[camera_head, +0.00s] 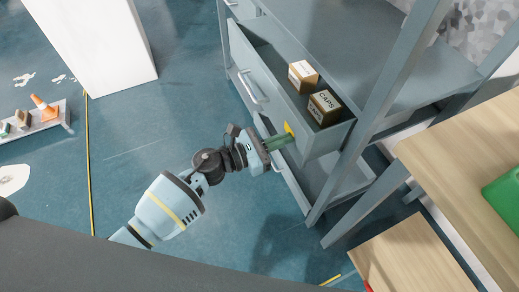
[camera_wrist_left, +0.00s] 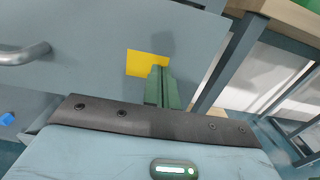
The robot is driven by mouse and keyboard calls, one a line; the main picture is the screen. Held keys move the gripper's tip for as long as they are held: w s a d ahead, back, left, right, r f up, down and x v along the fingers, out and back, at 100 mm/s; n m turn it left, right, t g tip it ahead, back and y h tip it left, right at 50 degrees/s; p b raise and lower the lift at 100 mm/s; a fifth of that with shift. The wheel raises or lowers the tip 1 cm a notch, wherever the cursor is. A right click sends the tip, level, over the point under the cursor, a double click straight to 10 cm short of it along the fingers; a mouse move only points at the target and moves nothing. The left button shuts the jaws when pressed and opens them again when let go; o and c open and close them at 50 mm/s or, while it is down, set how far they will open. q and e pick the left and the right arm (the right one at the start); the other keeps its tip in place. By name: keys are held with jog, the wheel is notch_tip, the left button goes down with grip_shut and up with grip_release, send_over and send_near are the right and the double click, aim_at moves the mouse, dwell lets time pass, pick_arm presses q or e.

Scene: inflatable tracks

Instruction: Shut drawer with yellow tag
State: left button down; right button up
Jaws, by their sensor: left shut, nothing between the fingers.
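The grey drawer (camera_head: 267,86) with the yellow tag is pulled out of the grey cabinet and holds two small boxes, one of them labelled CAPS (camera_head: 323,107). The yellow tag (camera_head: 288,128) is on the drawer front near its right end; it also shows in the left wrist view (camera_wrist_left: 140,63). My left gripper (camera_head: 291,139) is shut and empty, its green fingers pointing at the drawer front beside the tag. In the left wrist view the fingertips (camera_wrist_left: 158,70) overlap the tag's right edge; I cannot tell whether they touch. My right gripper is not in view.
The drawer's handle (camera_wrist_left: 25,54) is left of the tag. A cabinet post (camera_head: 370,110) stands right of the drawer. A wooden table (camera_head: 470,160) with a green object is at the right. A white block (camera_head: 95,40) stands at the upper left. Floor left of the cabinet is open.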

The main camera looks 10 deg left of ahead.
pick_arm(q)
jog(key=b+x, duration=0.4)
jog(key=x, duration=0.6)
jog(key=shift+w+d+f, duration=0.15)
jog(key=shift+w+d, duration=0.1)
jog(key=shift+d, duration=0.1)
jog(key=shift+w+d+b, duration=0.4)
jog(key=shift+d+b, duration=0.15)
jog(key=shift+d, duration=0.1)
jog(key=shift+r, duration=0.3)
jog(key=shift+r, duration=0.1)
